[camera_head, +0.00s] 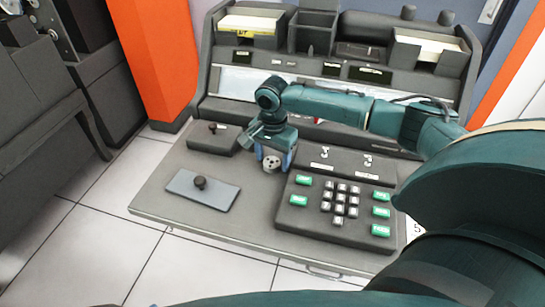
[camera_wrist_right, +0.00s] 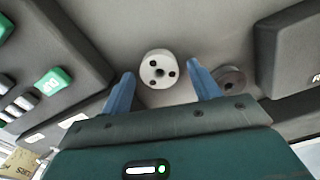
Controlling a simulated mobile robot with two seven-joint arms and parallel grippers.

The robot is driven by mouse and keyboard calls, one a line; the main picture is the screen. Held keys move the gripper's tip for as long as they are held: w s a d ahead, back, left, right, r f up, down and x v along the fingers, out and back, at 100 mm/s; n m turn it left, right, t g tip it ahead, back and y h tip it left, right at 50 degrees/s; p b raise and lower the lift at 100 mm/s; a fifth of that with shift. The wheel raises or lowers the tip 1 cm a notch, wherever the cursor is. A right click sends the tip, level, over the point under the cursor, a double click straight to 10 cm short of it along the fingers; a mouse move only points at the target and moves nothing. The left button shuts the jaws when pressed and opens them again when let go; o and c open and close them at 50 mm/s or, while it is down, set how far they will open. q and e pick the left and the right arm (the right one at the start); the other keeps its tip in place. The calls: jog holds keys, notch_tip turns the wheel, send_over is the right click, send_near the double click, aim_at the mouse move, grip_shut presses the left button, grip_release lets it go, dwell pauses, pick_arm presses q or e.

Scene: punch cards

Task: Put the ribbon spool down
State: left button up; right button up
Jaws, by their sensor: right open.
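A pale round ribbon spool (camera_head: 271,164) with dark holes in its face is at the console's desk top, left of the keypad. It also shows in the right wrist view (camera_wrist_right: 158,69). My right gripper (camera_head: 275,157) is over it, its blue fingers open on either side. In the right wrist view a gap shows between the spool and each finger of the gripper (camera_wrist_right: 160,71). The spool appears to rest on the grey surface; its underside is hidden. A darker round piece (camera_wrist_right: 230,78) sits beside the right finger in that view. My left gripper is not in view.
A keypad block (camera_head: 337,211) with green buttons stands close on the right. A small black box with a knob (camera_head: 212,138) and a blue-grey plate with a knob (camera_head: 203,190) lie to the left. Card trays (camera_head: 250,41) stand at the back. The desk's front strip is clear.

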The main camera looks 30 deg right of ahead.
notch_tip(320, 180, up, 12)
jog(key=p, duration=0.2)
dwell(0.5)
